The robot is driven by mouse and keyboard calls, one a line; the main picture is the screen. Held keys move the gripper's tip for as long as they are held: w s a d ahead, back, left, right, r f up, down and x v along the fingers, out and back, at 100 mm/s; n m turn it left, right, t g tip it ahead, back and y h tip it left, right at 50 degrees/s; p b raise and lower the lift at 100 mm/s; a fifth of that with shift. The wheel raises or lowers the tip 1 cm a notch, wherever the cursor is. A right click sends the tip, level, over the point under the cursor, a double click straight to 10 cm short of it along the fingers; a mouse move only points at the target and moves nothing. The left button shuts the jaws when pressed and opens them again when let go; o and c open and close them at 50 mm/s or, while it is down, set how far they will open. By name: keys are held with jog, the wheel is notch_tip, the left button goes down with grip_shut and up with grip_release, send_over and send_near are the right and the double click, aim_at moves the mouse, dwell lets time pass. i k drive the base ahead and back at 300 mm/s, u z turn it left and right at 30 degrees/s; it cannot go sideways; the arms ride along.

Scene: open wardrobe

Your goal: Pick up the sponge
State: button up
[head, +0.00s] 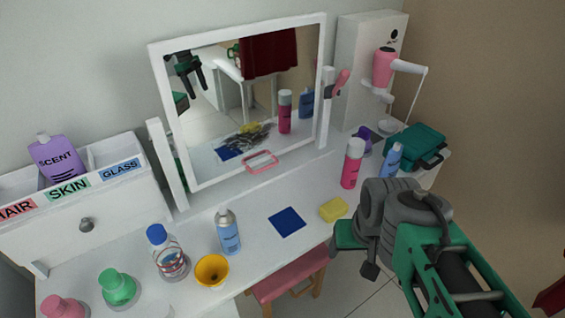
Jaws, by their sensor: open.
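A yellow sponge (333,209) lies flat on the white vanity top, near its front edge and to the right of a dark blue cloth square. My gripper (357,256) shows in the head view just in front of and to the right of the sponge, over the table's front edge. It is open. My grey and green arm comes in from the lower right. The sponge looks apart from the gripper, with no finger around it. The fingertips are partly hidden by my own wrist.
The dark blue square (287,222) lies left of the sponge. A pink spray can (352,163) and a blue bottle (391,160) stand behind it. A mirror (240,95) rises behind; a pink stool (290,278) sits below.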

aim_at(332, 210)
jog(key=u, duration=4.5)
jog(key=k, duration=1.15)
jog(key=z, duration=1.25)
